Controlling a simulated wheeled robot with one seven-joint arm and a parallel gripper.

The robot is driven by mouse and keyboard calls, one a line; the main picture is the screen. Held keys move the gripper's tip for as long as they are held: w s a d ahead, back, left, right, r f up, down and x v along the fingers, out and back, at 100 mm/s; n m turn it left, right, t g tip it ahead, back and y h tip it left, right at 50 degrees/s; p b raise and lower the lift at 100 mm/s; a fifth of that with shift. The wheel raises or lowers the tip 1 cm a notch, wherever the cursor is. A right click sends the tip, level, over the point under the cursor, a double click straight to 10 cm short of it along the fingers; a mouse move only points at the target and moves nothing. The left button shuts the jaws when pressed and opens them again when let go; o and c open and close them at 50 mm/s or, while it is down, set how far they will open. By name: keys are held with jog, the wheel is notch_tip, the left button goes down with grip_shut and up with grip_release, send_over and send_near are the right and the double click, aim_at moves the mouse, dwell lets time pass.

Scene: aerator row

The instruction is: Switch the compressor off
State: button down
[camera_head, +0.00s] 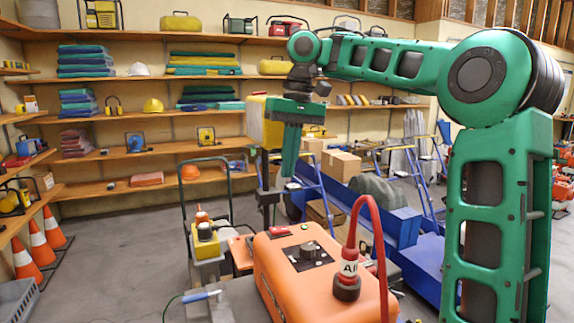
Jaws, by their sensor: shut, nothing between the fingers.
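The orange compressor (285,275) stands in the lower middle of the head view. A black knob (308,250) sits on a dark panel on its top.
A yellow-topped unit (206,243) and a green-framed cart handle (228,190) stand left of the compressor. Blue metal machinery (400,230) is behind right. Shelves (150,115) line the back wall; traffic cones (40,245) stand left. Floor at left centre is clear.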

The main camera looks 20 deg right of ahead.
dwell(0.4)
jog(key=shift+w+a+r, duration=0.2)
jog(key=shift+a+r, duration=0.05)
jog(key=shift+a, duration=0.35)
send_near(275, 230)
jog(key=shift+w+a+f, duration=0.1)
jog(key=shift+a+f, duration=0.05)
jog(key=shift+f, duration=0.95)
jog(key=shift+w+a+f, duration=0.1)
jog(key=shift+f, duration=1)
jog(key=shift+w+a+f, duration=0.1)
jog(key=shift+a+f, duration=0.05)
jog(key=shift+f, duration=0.95)
jog(key=shift+s, duration=0.1)
jog(key=shift+a+f, duration=0.15)
jog(key=shift+f, duration=0.05)
jog(key=shift+s+f, duration=0.1)
